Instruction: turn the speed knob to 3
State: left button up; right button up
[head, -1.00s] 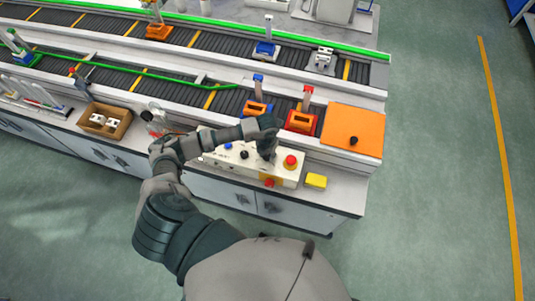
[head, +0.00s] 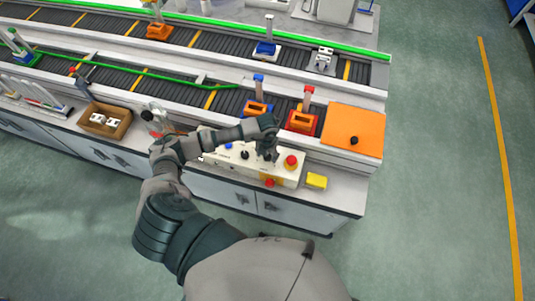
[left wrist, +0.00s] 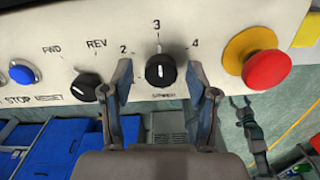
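The cream control panel (head: 222,157) sits on the bench front, under my left arm. In the left wrist view its black speed knob (left wrist: 160,70) stands below the marks 2, 3 and 4. The knob's white line is near upright and points about at the 3. My left gripper (left wrist: 163,85) is open, with one finger to each side of the knob and a visible gap on both sides. In the head view my left gripper (head: 266,152) is over the panel and mostly hides the knob. My right gripper is not in view.
A red stop button (left wrist: 267,69) on a yellow collar is right of the knob. The black FWD/REV knob (left wrist: 86,86) and a blue button (left wrist: 21,74) are left. A yellow box (head: 316,181) lies right of the panel. The conveyor (head: 160,90) runs behind.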

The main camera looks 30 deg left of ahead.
pick_arm(q)
notch_tip(320, 180, up, 12)
dwell(0.6)
jog(key=shift+f, duration=0.15)
dwell(0.3)
